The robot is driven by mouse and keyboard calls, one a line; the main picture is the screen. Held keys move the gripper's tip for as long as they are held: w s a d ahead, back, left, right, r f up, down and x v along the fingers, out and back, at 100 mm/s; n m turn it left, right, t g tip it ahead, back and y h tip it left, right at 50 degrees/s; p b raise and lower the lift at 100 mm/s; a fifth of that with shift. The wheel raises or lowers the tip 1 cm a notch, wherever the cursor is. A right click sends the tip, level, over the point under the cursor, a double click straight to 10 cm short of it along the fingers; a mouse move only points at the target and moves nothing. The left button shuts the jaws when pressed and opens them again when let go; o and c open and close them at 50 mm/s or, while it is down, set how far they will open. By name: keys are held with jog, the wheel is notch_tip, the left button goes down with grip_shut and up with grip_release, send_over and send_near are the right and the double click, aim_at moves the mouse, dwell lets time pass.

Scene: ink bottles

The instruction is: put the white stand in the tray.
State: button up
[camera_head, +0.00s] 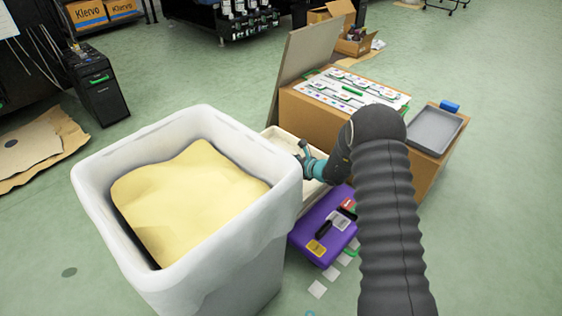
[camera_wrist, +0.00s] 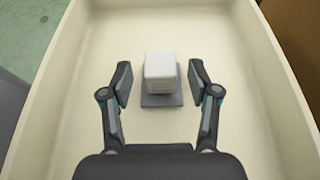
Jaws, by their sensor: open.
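A small white block-like stand (camera_wrist: 161,70) shows in the wrist view, upright on a grey square base (camera_wrist: 162,100) on the floor of a cream bin (camera_wrist: 95,40). My gripper (camera_wrist: 160,76) is open, with one finger on each side of the stand in the picture and a gap on both sides; I cannot tell how far above it the fingertips are. In the head view my gripper (camera_head: 309,162) reaches into the cream bin (camera_head: 290,140), and the stand is hidden there. The grey tray (camera_head: 436,129) lies empty on a cardboard box at right.
A large white bin (camera_head: 285,190) with yellow material (camera_head: 190,200) stands left of my arm. A purple case (camera_head: 318,228) lies on the floor in front. A cardboard box (camera_head: 310,115) bears a white printed board (camera_head: 350,90). A blue item (camera_head: 450,106) is beside the tray.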

jog(key=v, duration=0.8)
jog(key=shift+s+d+r+p, duration=0.1)
jog(key=shift+r+p, duration=0.05)
jog(key=shift+p, duration=0.25)
jog(key=s+r+n+g, duration=0.5)
jog(key=s+r+n, duration=0.8)
jog(key=s+r, duration=0.7)
jog(key=s+d+r+n+h, duration=0.3)
jog(key=s+d+n, duration=0.1)
jog(key=s, duration=0.3)
jog(key=s+d+r+n+t+h, duration=0.1)
jog(key=s+d+r+n+h, duration=0.2)
jog(key=s+d, duration=0.3)
jog(key=s+d+r+n+t+h, duration=0.1)
jog(key=s+d+r+n+h, duration=0.2)
jog(key=s, duration=0.6)
jog(key=d+n+h, duration=0.1)
jog(key=d+n, duration=0.1)
jog(key=shift+s+r+n+h, duration=0.15)
jog(key=shift+r+n+h, duration=0.15)
jog(key=shift+h, duration=0.1)
